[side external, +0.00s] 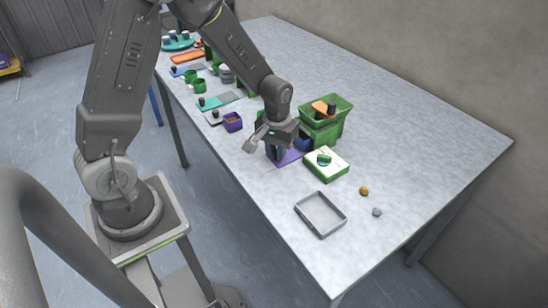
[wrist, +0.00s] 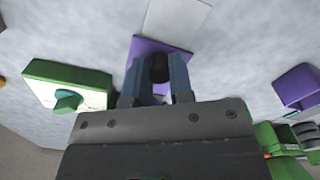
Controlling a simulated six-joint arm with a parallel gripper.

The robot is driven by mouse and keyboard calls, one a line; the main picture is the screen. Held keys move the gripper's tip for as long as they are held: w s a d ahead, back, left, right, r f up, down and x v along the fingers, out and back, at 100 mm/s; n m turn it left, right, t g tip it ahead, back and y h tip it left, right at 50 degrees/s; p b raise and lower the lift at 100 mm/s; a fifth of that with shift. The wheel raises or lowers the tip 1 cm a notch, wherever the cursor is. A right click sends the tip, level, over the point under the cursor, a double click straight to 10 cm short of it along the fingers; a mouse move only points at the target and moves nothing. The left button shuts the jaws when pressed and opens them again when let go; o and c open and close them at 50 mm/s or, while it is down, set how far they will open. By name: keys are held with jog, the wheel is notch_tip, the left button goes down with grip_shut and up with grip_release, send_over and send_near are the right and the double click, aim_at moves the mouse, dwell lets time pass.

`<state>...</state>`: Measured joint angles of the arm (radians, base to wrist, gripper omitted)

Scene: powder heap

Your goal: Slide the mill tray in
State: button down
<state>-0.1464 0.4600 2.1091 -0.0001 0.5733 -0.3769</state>
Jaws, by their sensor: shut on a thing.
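A purple flat tray (side external: 290,158) with a black knob lies on the table just in front of a green mill-like box with a hopper (side external: 336,113). The tray also shows in the wrist view (wrist: 146,46). My gripper (side external: 276,152) points down over the tray. In the wrist view its two blue-grey fingers (wrist: 158,72) are shut on the black knob (wrist: 160,67), one on each side. The knob's lower part and the tray's near end are hidden by the fingers and the gripper body. I cannot tell how far the tray reaches under the box.
A white-topped green box (side external: 325,164) stands right of the tray, close by. An empty grey tray (side external: 320,214) lies nearer the front edge, with an orange lump (side external: 364,190) and a grey lump (side external: 377,212) beside it. The right table is clear.

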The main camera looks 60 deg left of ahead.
aim_at(289, 152)
jog(key=shift+w, duration=2.05)
jog(key=c, duration=1.1)
grip_release()
jog(key=shift+r, duration=3.75)
